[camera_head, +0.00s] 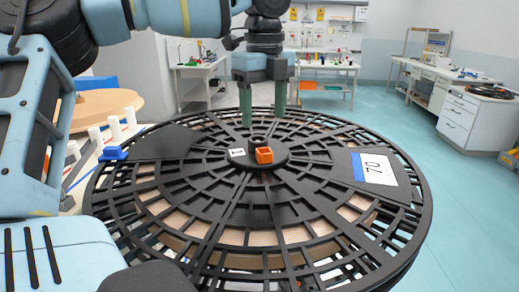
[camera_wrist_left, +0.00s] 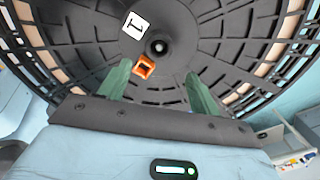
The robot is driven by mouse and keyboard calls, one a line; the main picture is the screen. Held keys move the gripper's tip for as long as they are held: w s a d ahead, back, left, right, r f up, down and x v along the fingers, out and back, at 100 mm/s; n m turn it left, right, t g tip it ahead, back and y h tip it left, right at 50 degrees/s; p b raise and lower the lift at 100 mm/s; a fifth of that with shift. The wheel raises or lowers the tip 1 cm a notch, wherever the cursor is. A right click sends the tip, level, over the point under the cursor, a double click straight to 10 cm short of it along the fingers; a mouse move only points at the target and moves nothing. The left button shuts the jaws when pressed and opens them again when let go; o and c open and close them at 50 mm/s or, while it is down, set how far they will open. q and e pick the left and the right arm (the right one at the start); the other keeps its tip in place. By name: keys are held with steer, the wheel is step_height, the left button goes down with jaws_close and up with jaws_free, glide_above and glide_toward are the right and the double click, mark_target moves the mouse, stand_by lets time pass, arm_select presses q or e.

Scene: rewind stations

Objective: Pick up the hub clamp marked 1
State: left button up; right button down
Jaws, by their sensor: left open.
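The hub clamp is a small orange square piece (camera_head: 264,155) with an open middle, on the hub of a large black spoked reel (camera_head: 215,247). A white tag marked 1 (camera_wrist_left: 133,24) lies beside it on the hub; in the head view the tag (camera_head: 237,152) is left of the clamp. My left gripper (camera_head: 263,120) points down over the reel, its green fingers apart and empty. In the left wrist view the clamp (camera_wrist_left: 144,67) shows between the fingertips (camera_wrist_left: 158,71), nearer the left finger. The clamp looks apart from the fingers. My right gripper is not in view.
The reel has a label reading 70 (camera_head: 374,168) on its right side. A blue piece (camera_head: 113,153) and white posts (camera_head: 115,128) stand left of the reel. Workbenches (camera_head: 203,72) and a drawer cabinet (camera_head: 468,117) stand farther back.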

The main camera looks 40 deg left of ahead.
mark_target(259, 142)
arm_select(q)
steer(key=f, duration=0.3)
steer(key=f+p, duration=0.1)
steer(key=f, duration=0.1)
steer(key=shift+s+a+f, duration=0.1)
steer(key=shift+s+a, duration=0.15)
steer(key=shift+a, duration=0.15)
steer(key=shift+f, duration=0.4)
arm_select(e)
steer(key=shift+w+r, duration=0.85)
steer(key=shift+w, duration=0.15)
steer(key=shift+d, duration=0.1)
arm_select(q)
steer(key=shift+c, duration=1.3)
steer(key=c, duration=0.9)
steer(key=shift+r, duration=0.1)
steer(key=shift+c, duration=0.4)
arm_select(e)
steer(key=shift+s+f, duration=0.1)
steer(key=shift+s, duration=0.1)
